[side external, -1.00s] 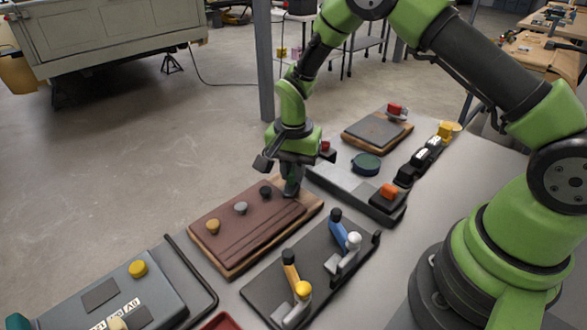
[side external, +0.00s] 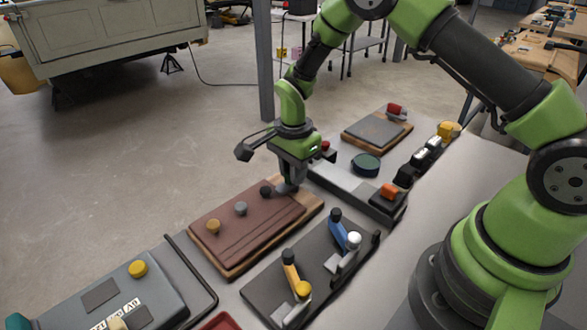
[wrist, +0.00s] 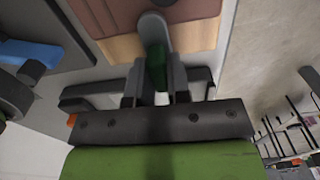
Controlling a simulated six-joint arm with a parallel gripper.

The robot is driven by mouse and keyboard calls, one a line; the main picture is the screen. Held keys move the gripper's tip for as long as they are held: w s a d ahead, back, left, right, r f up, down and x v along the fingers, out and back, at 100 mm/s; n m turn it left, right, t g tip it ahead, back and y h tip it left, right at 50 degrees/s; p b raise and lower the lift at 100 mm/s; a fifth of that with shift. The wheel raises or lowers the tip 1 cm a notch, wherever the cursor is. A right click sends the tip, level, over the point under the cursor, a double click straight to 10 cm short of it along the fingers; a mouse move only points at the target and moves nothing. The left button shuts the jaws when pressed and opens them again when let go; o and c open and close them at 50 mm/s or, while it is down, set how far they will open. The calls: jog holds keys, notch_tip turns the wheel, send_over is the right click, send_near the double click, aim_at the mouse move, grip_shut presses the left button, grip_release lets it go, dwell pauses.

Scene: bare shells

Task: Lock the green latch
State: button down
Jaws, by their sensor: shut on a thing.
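The green latch (wrist: 156,68) shows in the wrist view as a small dark green piece between the fingers of my gripper (wrist: 157,84). My gripper is shut on it. A grey rounded piece (wrist: 154,30) lies just beyond the green part, over the board. In the side view my gripper (side external: 287,187) is low at the far right end of the maroon-topped wooden board (side external: 240,225). The green part cannot be made out there, because the gripper covers it. Whether the latch is locked cannot be told.
The board also carries a tan knob (side external: 212,226), a grey knob (side external: 240,208) and a dark knob (side external: 265,191). A dark plate with blue and yellow levers (side external: 290,268) is in front. A grey panel with an orange block (side external: 389,192) is to the right.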

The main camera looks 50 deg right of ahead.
jog(key=c, duration=1.1)
grip_release()
notch_tip(320, 180, up, 10)
jog(key=s+r+n+t+y, duration=0.1)
jog(key=s+r+n+t, duration=0.3)
jog(key=s+r+n, duration=0.55)
jog(key=s+r+n+t, duration=0.1)
jog(key=s+r, duration=0.1)
jog(key=s, duration=0.2)
jog(key=s+a+r+n+t, duration=0.1)
jog(key=s+r+n, duration=0.1)
jog(key=s, duration=0.2)
jog(key=s+r+n+t+y, duration=0.1)
jog(key=s+r, duration=0.2)
jog(key=s, duration=0.1)
jog(key=shift+s+a+n, duration=0.1)
jog(key=shift+a+n, duration=0.1)
jog(key=shift+n, duration=0.15)
